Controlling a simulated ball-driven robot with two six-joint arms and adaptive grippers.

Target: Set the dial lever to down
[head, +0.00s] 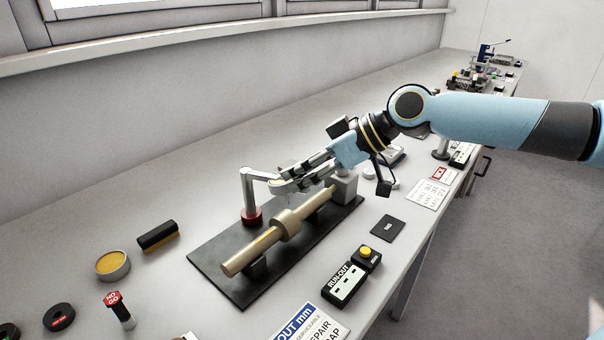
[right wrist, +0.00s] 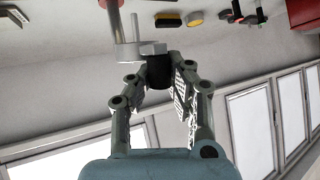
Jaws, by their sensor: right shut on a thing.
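The dial stand has a red base (head: 252,216) and a pale upright post (head: 248,192). It stands at the back edge of a black plate (head: 205,258). The dial lever (head: 262,175) is a pale arm reaching from the post top toward my right gripper (head: 284,184), roughly level with a slight slope. The gripper's fingers are closed on its end, above the brass shaft (head: 262,243). In the right wrist view the lever (right wrist: 130,52) meets a dark piece between the fingertips (right wrist: 161,70). The fingers partly hide the lever's end. My left gripper is out of view.
A run-out box (head: 343,284) with a yellow button (head: 366,251) stands in front of the plate. A black-and-yellow brush (head: 158,236), a round tin (head: 113,265) and a red-topped gauge (head: 120,310) are at left. The bench behind the stand is clear up to the wall.

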